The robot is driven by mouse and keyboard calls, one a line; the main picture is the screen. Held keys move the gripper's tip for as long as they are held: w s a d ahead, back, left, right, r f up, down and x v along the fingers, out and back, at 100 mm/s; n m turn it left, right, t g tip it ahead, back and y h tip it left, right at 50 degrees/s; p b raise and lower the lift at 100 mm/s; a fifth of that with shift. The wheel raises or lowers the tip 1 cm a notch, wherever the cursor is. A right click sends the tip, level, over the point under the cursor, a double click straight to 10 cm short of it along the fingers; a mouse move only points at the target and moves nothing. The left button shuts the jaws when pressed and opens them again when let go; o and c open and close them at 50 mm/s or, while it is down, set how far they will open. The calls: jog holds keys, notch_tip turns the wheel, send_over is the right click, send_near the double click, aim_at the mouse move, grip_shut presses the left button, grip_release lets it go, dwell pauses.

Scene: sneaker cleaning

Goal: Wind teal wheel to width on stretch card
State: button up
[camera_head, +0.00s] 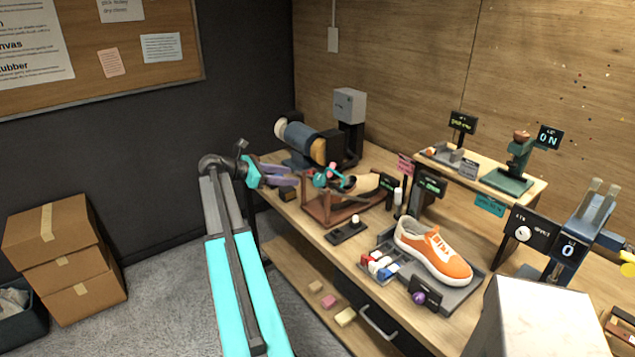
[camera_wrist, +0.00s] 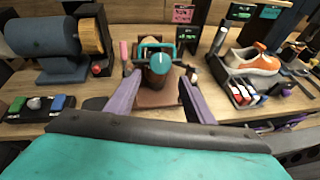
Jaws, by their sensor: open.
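The teal wheel (camera_head: 324,176) sits at the near end of a wooden shoe stretcher (camera_head: 362,186) on a brown stand at the left part of the bench. In the wrist view the teal wheel (camera_wrist: 157,48) is ahead, between and beyond the fingers, with a bar across it. My gripper (camera_head: 288,176) is open and empty, its purple fingers pointing at the wheel from the left, apart from it. The fingers (camera_wrist: 158,85) also show spread in the wrist view. A pink card (camera_head: 404,165) stands behind the stretcher; its writing is too small to read, so I cannot tell the width.
A blue drum machine (camera_head: 305,140) stands behind and left of the stretcher. A dark block with a pale knob (camera_head: 346,230) lies in front of it. An orange sneaker (camera_head: 435,250) rests on a grey tray to the right.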

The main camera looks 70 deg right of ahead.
aim_at(317, 180)
jog(key=p+x, duration=0.3)
jog(key=x, duration=1)
jog(key=shift+s+d+f+p, duration=0.1)
jog(key=shift+d+f+p, duration=0.1)
jog(key=shift+p, duration=0.15)
